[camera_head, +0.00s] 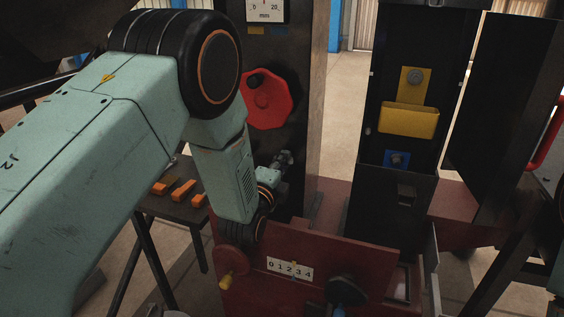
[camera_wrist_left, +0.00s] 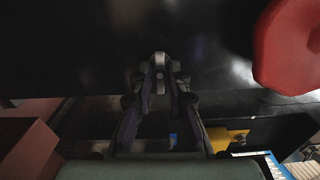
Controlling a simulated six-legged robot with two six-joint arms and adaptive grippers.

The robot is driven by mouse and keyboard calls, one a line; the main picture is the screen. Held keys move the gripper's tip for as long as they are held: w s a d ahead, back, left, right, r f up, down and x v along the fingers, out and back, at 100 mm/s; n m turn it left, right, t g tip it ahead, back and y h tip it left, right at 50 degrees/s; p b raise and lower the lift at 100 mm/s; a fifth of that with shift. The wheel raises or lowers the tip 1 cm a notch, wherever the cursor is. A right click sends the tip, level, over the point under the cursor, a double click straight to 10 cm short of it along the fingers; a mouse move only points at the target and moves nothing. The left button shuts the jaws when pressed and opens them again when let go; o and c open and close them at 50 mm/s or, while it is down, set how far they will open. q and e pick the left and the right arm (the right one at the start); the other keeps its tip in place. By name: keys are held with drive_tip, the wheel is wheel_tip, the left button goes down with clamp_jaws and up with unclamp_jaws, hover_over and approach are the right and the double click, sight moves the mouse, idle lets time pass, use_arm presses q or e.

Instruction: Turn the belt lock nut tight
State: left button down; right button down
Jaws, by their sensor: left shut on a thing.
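My left gripper (camera_head: 284,161) reaches in from the left to the front of the dark press column, below the red wheel. In the left wrist view the gripper (camera_wrist_left: 159,68) is shut on a small pale grey metal piece (camera_wrist_left: 158,57), which looks like the belt lock nut. The fingers hide most of it, and its seat and thread cannot be made out. The piece is against or very near the black face. My right gripper is not in view.
The red wheel (camera_head: 268,98) is close above my left wrist, and it also shows in the left wrist view (camera_wrist_left: 288,45). The open cabinet at the right holds a yellow tray (camera_head: 408,122) and a blue bracket (camera_head: 397,160). A red housing with a number plate (camera_head: 290,268) lies below.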

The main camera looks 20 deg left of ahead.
use_arm(q)
drive_tip(key=m, duration=0.9)
drive_tip(key=shift+m, duration=0.4)
idle(0.4)
drive_tip(key=c, duration=1.4)
unclamp_jaws()
drive_tip(key=shift+w, duration=0.1)
drive_tip(key=shift+c, duration=0.2)
drive_tip(key=shift+f, duration=0.1)
drive_tip(key=s, duration=1.2)
drive_tip(key=shift+a, duration=0.2)
